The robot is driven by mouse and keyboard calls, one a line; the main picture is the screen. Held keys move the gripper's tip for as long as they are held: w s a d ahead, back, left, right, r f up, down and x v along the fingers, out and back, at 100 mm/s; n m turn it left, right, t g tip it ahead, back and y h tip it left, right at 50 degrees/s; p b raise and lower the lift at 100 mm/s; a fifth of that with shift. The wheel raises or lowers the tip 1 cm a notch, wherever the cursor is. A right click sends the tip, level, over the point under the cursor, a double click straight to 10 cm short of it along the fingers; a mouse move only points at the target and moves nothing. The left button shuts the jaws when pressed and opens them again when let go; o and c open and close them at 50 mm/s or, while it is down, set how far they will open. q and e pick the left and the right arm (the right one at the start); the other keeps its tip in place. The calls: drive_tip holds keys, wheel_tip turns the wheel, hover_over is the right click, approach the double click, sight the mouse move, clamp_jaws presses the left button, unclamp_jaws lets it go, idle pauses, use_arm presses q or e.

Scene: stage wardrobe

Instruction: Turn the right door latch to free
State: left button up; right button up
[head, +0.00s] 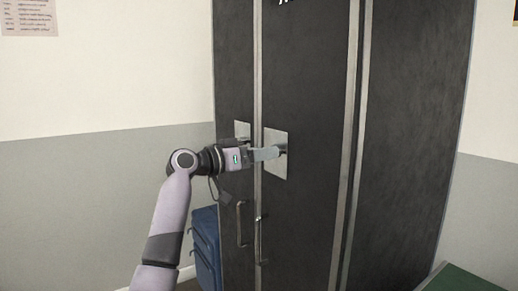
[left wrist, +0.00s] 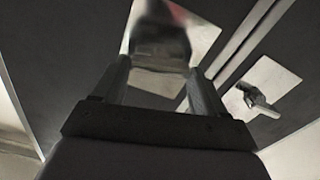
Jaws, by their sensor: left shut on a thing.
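The dark wardrobe has a right door (head: 302,75) with a pale metal latch plate (head: 274,181). My left gripper (head: 270,153) reaches in from the left at this plate, its fingers in front of it. In the left wrist view, the gripper (left wrist: 157,70) is shut on the right door latch (left wrist: 158,38), which shows blurred between the fingers in front of its plate (left wrist: 198,38). The fingers partly hide the latch, so its exact angle cannot be told. My right gripper is in neither view.
The left door (head: 233,75) has its own latch plate (head: 241,128); its latch (left wrist: 256,99) shows in the left wrist view. Vertical handles (head: 239,224) hang lower on the doors, which look closed. A blue case (head: 206,245) stands at the left, a green-topped surface (head: 462,279) at lower right.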

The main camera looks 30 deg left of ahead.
use_arm(q)
drive_tip(key=n+p, duration=0.4)
drive_tip(key=n, duration=0.1)
drive_tip(key=n+p, duration=0.9)
drive_tip(key=n, duration=0.1)
drive_tip(key=shift+a+f, duration=0.2)
drive_tip(key=shift+f, duration=0.05)
idle(0.4)
drive_tip(key=o, duration=1.1)
drive_tip(key=shift+c, duration=0.2)
drive_tip(key=v, duration=0.7)
drive_tip(key=shift+b, duration=0.4)
